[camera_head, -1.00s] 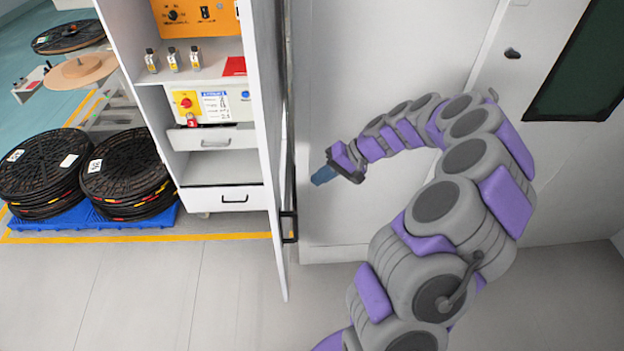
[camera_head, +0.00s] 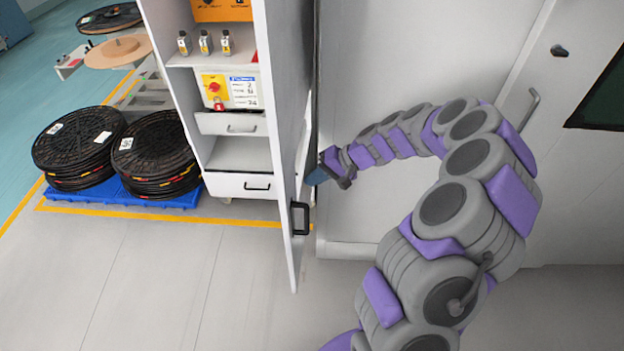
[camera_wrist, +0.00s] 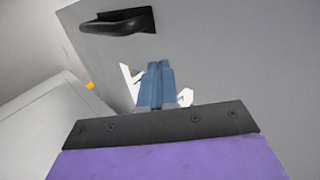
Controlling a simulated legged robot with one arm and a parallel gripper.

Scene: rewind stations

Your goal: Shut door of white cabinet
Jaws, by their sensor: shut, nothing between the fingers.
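The white cabinet (camera_head: 242,157) stands left of centre in the head view, its shelves and drawers showing. Its door (camera_head: 284,130) is open, swung out toward me and seen nearly edge-on. A black handle (camera_head: 300,218) sits low on the door's outer face; a dark handle also shows at the top of the wrist view (camera_wrist: 118,21). My gripper (camera_head: 317,177) is shut and empty, with its blue fingertips at the outer side of the door, above the handle. In the wrist view the fingers (camera_wrist: 157,80) point at the grey door panel (camera_wrist: 230,65). Whether they touch it I cannot tell.
Black cable reels (camera_head: 78,148) stand on a blue pallet (camera_head: 165,197) left of the cabinet. A large pale wall or door with a dark window (camera_head: 603,95) is behind my arm. The floor (camera_head: 190,270) in front of the cabinet is clear.

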